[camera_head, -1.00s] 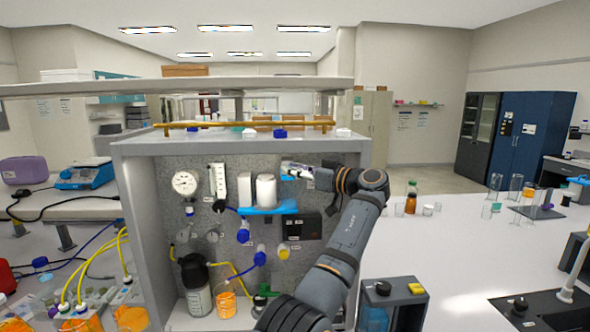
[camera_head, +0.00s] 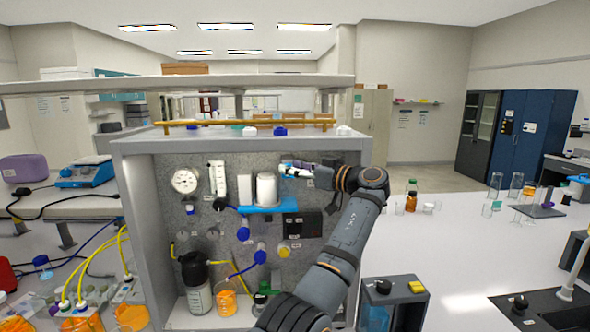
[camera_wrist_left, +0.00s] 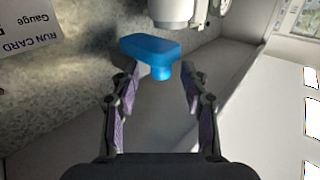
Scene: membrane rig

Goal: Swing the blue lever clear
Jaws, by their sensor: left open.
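The blue lever (camera_wrist_left: 150,45) shows in the left wrist view as a rounded blue head with a short stub, ahead of my fingers. My left gripper (camera_wrist_left: 155,100) is open, with one finger on each side of the stub's line and nothing held between them. The stub is near the fingertips; I cannot tell whether they touch. In the head view my left gripper (camera_head: 297,171) reaches in from the right side of the rig, in front of its panel. The lever is hard to make out there beside the fingers. My right gripper is not in view.
A white cylinder (camera_head: 266,189) stands on a blue bracket (camera_head: 270,208) close to my gripper. A black box (camera_head: 305,225) is below it. The rig's grey side wall (camera_head: 362,165) stands close to my wrist. Glassware stands on the white bench (camera_head: 455,255) at right.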

